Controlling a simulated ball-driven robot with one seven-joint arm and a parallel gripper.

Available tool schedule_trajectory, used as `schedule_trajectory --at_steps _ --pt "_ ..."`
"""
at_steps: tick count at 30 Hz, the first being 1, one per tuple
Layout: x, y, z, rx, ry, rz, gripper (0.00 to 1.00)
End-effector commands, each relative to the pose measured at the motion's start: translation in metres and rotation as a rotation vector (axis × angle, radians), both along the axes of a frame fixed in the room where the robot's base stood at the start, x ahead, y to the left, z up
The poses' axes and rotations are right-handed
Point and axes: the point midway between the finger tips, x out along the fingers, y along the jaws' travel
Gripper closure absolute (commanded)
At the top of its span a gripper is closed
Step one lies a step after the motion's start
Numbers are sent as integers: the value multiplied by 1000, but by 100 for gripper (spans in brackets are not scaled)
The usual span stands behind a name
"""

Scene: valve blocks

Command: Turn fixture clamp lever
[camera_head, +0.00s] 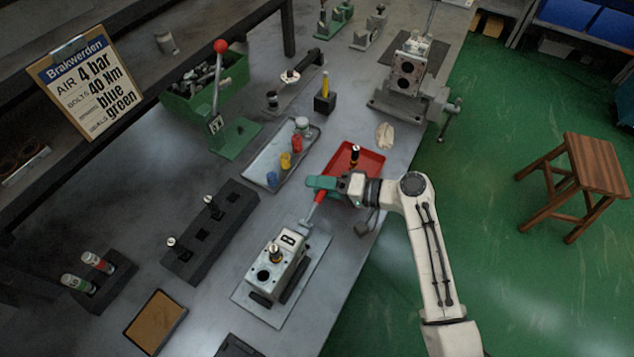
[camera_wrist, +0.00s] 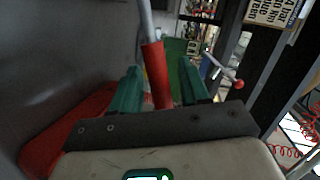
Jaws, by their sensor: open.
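The fixture clamp lever has a grey rod and a red grip (camera_head: 320,197). In the head view it rises from the far end of the fixture plate (camera_head: 312,262), beside a light valve block (camera_head: 290,262) marked B. My gripper (camera_head: 318,184) has green fingers and is at the top of the lever. In the wrist view the red grip (camera_wrist: 156,75) stands between the two fingers of my gripper (camera_wrist: 160,84), which are apart. A gap shows on the right of the grip; contact with either finger cannot be told.
A red tray (camera_head: 372,160) with a dark upright part lies just behind my gripper. A grey tray (camera_head: 262,172) with coloured pieces and a green lever press (camera_head: 234,138) stand to the left. A black block rack (camera_head: 212,240) lies left of the fixture. The table's right edge is close.

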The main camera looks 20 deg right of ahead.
Motion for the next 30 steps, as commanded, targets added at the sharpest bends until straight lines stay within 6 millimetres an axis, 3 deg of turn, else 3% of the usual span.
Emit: schedule_trajectory --at_steps 14,27,30 --pt "8 9 -3 -1 0 0 56" --pt "8 9 -3 -1 0 0 98" --pt "8 8 -3 -1 0 0 100"
